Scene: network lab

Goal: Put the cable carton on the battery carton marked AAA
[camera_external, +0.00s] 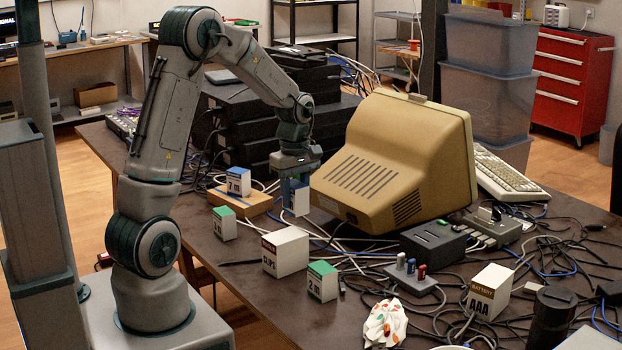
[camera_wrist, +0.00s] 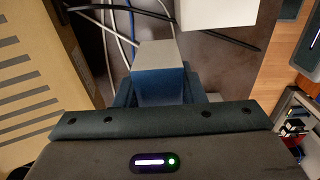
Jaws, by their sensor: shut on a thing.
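My gripper (camera_external: 296,184) is shut on a small blue and white carton (camera_external: 301,203), held above the table in front of the beige monitor. In the wrist view the held carton (camera_wrist: 158,62) shows a pale face and a blue side between the fingers (camera_wrist: 160,92); its label cannot be read. The white battery carton marked AAA (camera_external: 490,293) stands upright at the table's right front, well to the right of my gripper. Its top looks bare. Other small cartons are a blue-marked one (camera_external: 238,181) on a wooden block, a green-marked one (camera_external: 223,224) and a green-marked "2m" one (camera_external: 322,282).
A white clips carton (camera_external: 286,252) stands below my gripper. The beige monitor (camera_external: 395,165) is close on the right. A black box (camera_external: 433,243), a hub with USB sticks (camera_external: 412,276), a crumpled cloth (camera_external: 386,324), a dark cylinder (camera_external: 552,318) and loose cables crowd the way towards the battery carton.

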